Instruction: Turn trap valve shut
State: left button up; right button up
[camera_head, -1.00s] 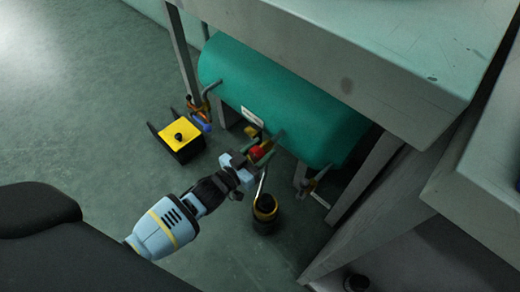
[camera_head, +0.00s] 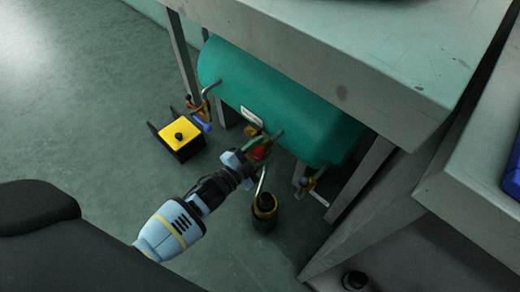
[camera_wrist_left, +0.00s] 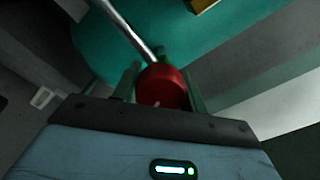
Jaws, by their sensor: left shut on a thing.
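The trap valve shows as a red round knob (camera_wrist_left: 162,87) in the left wrist view, below the teal tank (camera_head: 280,100). In the head view the red knob (camera_head: 259,152) is small and partly hidden by my left gripper (camera_head: 252,155). My left gripper (camera_wrist_left: 160,90) is shut on the red knob, with a finger on each side of it. A metal pipe (camera_wrist_left: 125,27) runs down to the knob in the wrist view. I cannot tell how far the knob is turned. My right gripper is not in view.
A yellow-topped black box (camera_head: 180,138) stands on the floor at left. Blue-handled (camera_head: 201,124) and other small fittings hang at the tank ends. Bench legs and a grey cabinet close the right side.

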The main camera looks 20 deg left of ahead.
aim_at(254, 157)
pick_arm(q)
jog(key=shift+f+m, duration=0.1)
jog(key=shift+m, duration=1.8)
jog(key=shift+m+b, duration=0.4)
jog(key=shift+m, duration=0.3)
jog(key=o, duration=1)
jog(key=shift+c, duration=0.2)
jog(key=shift+s, duration=0.1)
jog(key=shift+p+v, duration=1.25)
jog(key=shift+v, duration=2.65)
